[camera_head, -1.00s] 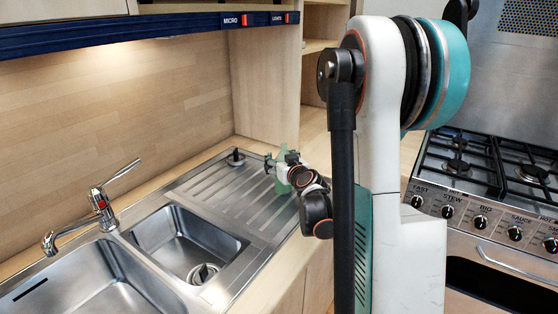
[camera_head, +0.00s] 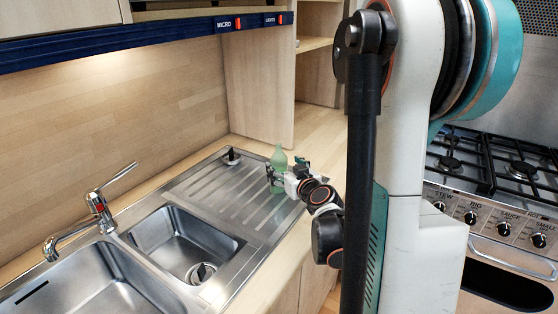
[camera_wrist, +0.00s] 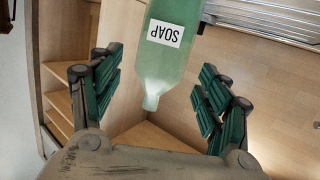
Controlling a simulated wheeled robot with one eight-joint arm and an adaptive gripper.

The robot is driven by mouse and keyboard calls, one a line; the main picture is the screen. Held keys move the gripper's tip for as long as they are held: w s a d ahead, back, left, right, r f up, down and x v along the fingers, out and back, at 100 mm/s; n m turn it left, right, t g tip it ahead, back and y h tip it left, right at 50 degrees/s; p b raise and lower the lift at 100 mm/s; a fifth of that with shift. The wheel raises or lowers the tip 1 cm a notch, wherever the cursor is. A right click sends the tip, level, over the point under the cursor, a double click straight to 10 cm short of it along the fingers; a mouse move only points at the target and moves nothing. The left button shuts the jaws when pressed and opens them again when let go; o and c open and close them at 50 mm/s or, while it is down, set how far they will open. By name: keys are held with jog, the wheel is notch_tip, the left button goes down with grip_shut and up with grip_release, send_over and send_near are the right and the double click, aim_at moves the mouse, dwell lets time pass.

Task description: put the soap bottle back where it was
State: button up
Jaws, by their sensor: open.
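The soap bottle (camera_head: 279,158) is translucent green with a narrow neck. It stands upright at the right end of the sink's ribbed drainboard, near the counter edge. In the wrist view the bottle (camera_wrist: 168,48) shows its white SOAP label and appears upside down. My gripper (camera_head: 287,172) is at the bottle in the head view, its fingers near the bottle's sides. In the wrist view the green-padded fingers of my gripper (camera_wrist: 157,95) are spread wide, with clear gaps to the bottle.
The steel drainboard (camera_head: 215,187) has a dark-and-white plug-like item (camera_head: 232,157) at its back corner. Two basins and a faucet (camera_head: 103,208) lie left. A wooden panel (camera_head: 258,90) rises behind the drainboard. The gas range (camera_head: 490,170) is at right. Bare counter lies behind the bottle.

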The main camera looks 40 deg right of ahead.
jog(key=shift+v, duration=1.05)
jog(key=shift+c, duration=0.2)
dwell(1.3)
